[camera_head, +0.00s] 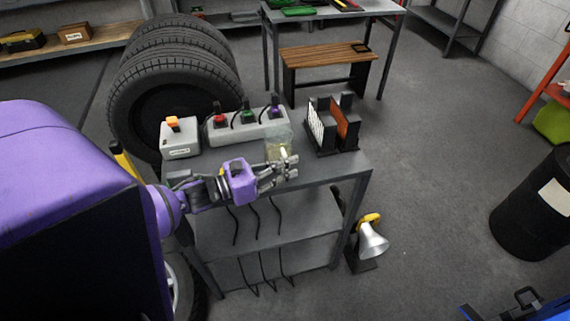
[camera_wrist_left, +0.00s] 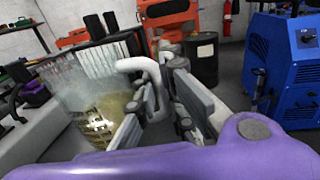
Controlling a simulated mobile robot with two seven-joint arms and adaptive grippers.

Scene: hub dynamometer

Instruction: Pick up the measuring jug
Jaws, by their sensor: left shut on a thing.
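The measuring jug (camera_head: 280,146) is clear, with something yellowish low inside it. It is at the front part of the grey workbench top, partly behind my left gripper (camera_head: 280,172). In the left wrist view the jug (camera_wrist_left: 82,88) fills the left side, and its pale handle (camera_wrist_left: 138,64) curves toward the fingers. There my left gripper (camera_wrist_left: 164,92) is shut on the handle. The jug looks upright; I cannot tell whether its base touches the bench. My right gripper is not in view.
On the bench (camera_head: 345,176) stand a long grey box with coloured switches (camera_head: 240,127), a small box with an orange top (camera_head: 179,140) and a dark rack (camera_head: 346,142). Tyres (camera_head: 170,85) stand behind. A lamp (camera_head: 371,242) is at right, with open floor beyond.

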